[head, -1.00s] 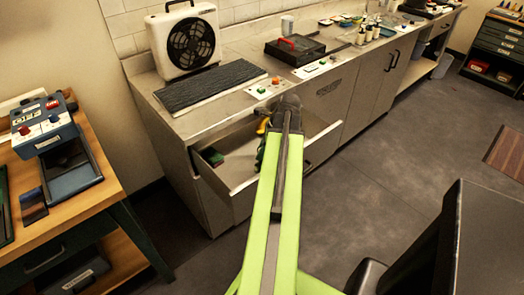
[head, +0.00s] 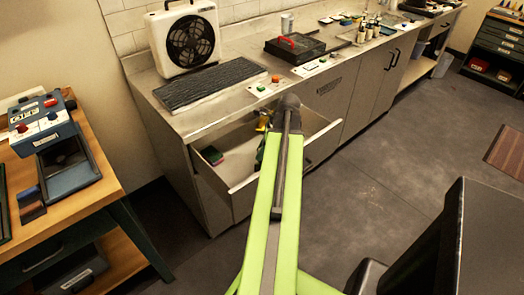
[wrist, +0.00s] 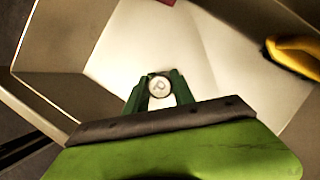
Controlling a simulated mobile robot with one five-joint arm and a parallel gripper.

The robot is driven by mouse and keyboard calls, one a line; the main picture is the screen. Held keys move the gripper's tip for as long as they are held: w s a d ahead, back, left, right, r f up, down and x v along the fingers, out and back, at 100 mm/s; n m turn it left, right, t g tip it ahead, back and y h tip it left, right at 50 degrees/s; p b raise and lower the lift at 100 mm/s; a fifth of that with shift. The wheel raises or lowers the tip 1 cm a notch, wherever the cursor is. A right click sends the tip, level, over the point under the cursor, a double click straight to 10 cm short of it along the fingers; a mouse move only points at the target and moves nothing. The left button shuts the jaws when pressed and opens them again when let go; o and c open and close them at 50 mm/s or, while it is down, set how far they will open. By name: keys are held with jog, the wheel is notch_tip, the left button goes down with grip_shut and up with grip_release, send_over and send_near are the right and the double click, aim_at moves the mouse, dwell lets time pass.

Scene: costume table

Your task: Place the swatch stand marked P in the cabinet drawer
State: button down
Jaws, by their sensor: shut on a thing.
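The swatch stand marked P (wrist: 159,87) shows in the wrist view as a pale round top with a dark letter P. My gripper (wrist: 160,83) is shut on it, with a dark green finger on each side. The stand's lower part is hidden. The cabinet drawer (head: 240,182) is pulled open, and its pale inside (wrist: 110,60) fills much of the wrist view. My gripper and the stand are over the drawer's inside; their height above its floor is hard to tell. In the head view my arm hides the stand and most of the gripper.
In the drawer lie a green and red block (head: 212,156) at the left and a yellow and dark item (wrist: 295,55) at one side. The worktop above carries a fan (head: 188,40), a dark ribbed mat (head: 210,86) and a black tray (head: 295,48). A wooden table (head: 100,195) stands left.

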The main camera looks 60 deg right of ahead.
jog(key=c, duration=0.6)
grip_release()
notch_tip(320, 180, up, 7)
jog(key=p, duration=0.7)
dwell(0.6)
